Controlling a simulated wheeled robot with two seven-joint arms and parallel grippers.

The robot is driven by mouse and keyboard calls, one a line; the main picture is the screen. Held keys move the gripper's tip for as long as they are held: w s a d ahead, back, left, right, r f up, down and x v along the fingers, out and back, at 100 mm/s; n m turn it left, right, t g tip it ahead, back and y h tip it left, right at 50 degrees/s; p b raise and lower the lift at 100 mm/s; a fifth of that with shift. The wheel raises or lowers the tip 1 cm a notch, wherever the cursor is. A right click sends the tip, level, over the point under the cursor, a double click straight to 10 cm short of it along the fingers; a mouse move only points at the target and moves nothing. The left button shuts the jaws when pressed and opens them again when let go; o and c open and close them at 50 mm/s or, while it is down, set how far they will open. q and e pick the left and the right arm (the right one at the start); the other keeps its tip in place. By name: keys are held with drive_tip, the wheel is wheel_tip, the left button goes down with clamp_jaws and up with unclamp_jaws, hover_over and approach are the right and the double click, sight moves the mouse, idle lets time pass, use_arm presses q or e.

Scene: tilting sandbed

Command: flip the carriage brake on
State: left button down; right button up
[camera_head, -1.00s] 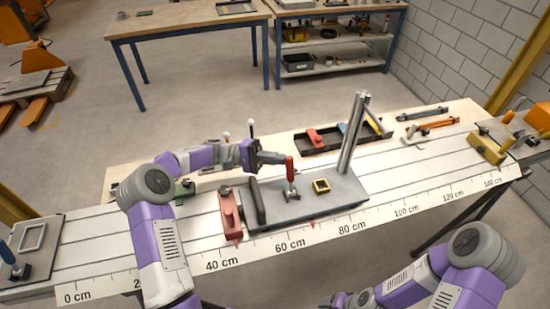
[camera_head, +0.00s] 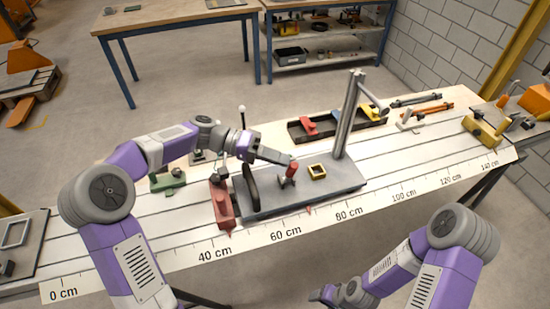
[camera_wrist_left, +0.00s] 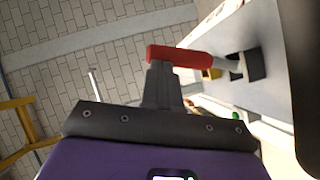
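The grey carriage (camera_head: 325,190) sits on the white scaled bed. Its brake lever has a red handle (camera_head: 293,167) that leans to the right and away from its base. My left gripper (camera_head: 284,160) reaches in from the left with its fingertips at the handle. In the left wrist view the red handle (camera_wrist_left: 180,57) lies across the ends of the fingers (camera_wrist_left: 161,84). The fingers look shut together, pressed against or very near the handle rather than around it. My right gripper (camera_head: 324,295) is low at the bottom of the head view, and its fingers are unclear.
A grey post (camera_head: 348,118) stands on the carriage's far right. A red block (camera_head: 222,203) is beside the carriage's left end and a green part (camera_head: 168,179) lies further left. A dark tray (camera_head: 337,123) with coloured parts lies behind.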

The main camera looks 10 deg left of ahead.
use_arm(q)
drive_tip(key=shift+s+d, duration=0.15)
drive_tip(key=shift+s, duration=0.15)
idle(0.5)
drive_tip(key=p+v, duration=0.4)
drive_tip(key=v, duration=0.5)
drive_tip(key=shift+r, duration=0.15)
drive_tip(key=shift+a, duration=0.5)
